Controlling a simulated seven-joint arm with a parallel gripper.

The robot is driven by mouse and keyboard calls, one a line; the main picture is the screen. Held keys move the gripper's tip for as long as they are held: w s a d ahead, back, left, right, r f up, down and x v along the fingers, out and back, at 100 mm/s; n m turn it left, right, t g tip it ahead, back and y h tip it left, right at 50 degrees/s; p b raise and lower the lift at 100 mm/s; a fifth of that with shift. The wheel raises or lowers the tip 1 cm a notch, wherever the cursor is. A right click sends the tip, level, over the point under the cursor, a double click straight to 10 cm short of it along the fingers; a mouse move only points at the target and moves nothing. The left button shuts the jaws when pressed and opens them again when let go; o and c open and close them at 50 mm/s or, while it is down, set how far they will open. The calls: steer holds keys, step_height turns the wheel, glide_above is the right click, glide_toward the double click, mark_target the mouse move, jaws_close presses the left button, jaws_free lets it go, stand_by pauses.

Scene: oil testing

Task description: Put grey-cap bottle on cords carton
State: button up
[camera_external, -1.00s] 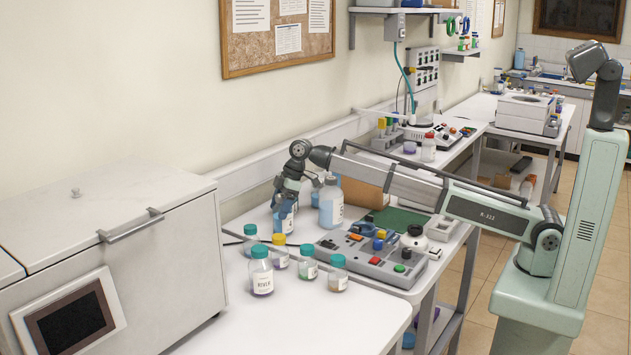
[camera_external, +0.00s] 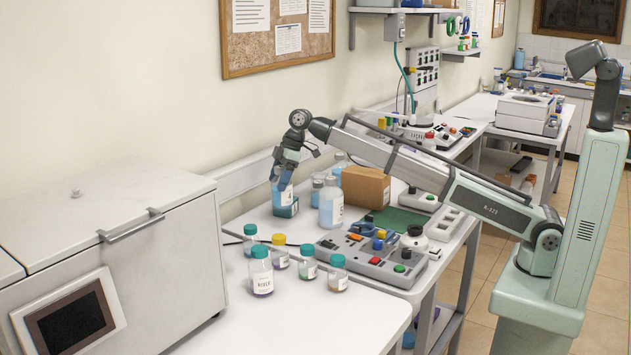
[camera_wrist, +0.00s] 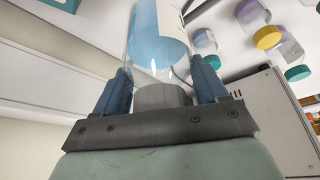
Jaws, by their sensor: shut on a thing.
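My gripper (camera_external: 284,179) is shut on the grey-cap bottle (camera_external: 280,197), which holds blue liquid and has a white label. In the wrist view the fingers (camera_wrist: 162,92) stand either side of its grey cap (camera_wrist: 160,97), with the clear body and blue liquid (camera_wrist: 155,35) beyond. The bottle hangs roughly upright over the back bench; its exact height is unclear. A plain brown carton (camera_external: 362,188), likely the cords carton, stands to the right on the same bench. No lettering is readable on it.
A larger blue-liquid bottle (camera_external: 331,204) stands between my gripper and the carton, with smaller bottles behind. A teal box (camera_external: 288,210) is by the held bottle. A control panel (camera_external: 370,250) and several capped jars (camera_external: 261,272) are in front.

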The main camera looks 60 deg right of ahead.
steer(key=w+d+r+m+t+h, duration=0.15)
steer(key=d+r, duration=0.35)
steer(key=d, duration=0.8)
steer(key=d+r+m+g+y, duration=0.15)
steer(key=d+r, duration=0.35)
steer(key=d, duration=0.7)
steer(key=s+d+r+m+t+h, duration=0.1)
steer(key=s+d+r, duration=0.15)
steer(key=d, duration=0.25)
steer(key=s+d+r+m, duration=0.1)
steer(key=s+d+r, duration=0.1)
steer(key=s+d, duration=0.25)
steer(key=s+d+f+m+h, duration=0.1)
steer(key=s+d+f+m, duration=0.15)
steer(key=s, duration=0.35)
step_height(320, 180, down, 8)
steer(key=shift+a+f+t, duration=0.2)
steer(key=shift+a+t, duration=0.15)
steer(key=shift+t, duration=0.05)
steer(key=shift+m, duration=0.25)
steer(key=o, duration=1.4)
steer(key=shift+f, duration=0.1)
